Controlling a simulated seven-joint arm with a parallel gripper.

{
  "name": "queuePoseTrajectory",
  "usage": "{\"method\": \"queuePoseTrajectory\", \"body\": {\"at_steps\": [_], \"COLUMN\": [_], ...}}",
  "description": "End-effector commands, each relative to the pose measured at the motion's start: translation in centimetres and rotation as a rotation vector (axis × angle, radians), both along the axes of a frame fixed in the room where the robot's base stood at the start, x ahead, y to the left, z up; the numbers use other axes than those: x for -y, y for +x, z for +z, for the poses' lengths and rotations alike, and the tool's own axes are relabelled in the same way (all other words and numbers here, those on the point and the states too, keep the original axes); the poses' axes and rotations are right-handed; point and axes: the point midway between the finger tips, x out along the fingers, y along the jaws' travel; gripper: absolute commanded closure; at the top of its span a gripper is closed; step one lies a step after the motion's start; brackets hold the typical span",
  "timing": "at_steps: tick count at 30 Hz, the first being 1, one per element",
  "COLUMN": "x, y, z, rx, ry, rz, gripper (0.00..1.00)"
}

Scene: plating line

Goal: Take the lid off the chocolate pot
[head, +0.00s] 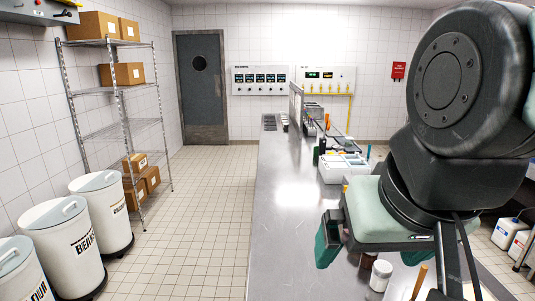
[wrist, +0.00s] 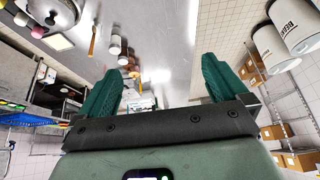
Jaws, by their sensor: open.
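My gripper (head: 368,252) is over the steel counter (head: 285,195), its green fingers spread apart with nothing between them. In the wrist view the gripper (wrist: 160,68) is also open and empty. A small white jar (head: 380,275) stands on the counter near the gripper, and it also shows in the wrist view (wrist: 115,45). A brown item (wrist: 124,60) is close to it.
A wooden-handled tool (head: 420,282) lies near the jar. A white tray unit (head: 345,168) stands farther along the counter. Lidded bins (head: 103,212) and a wire shelf with boxes (head: 110,90) are across the aisle. The counter's left stretch is clear.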

Motion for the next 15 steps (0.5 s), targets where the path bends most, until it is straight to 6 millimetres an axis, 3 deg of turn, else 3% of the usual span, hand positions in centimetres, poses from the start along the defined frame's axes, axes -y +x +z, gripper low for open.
{"method": "queuePoseTrajectory", "body": {"at_steps": [1,8,15], "x": [-0.27,-0.48,-0.45], "y": [-0.42,-0.72,-0.69], "z": [0.01,-0.05,-0.02], "rx": [0.013,0.022,0.022], "ry": [-0.018,-0.034,-0.033], "rz": [0.021,0.040,0.037], "gripper": [0.06,0.41,0.43]}}
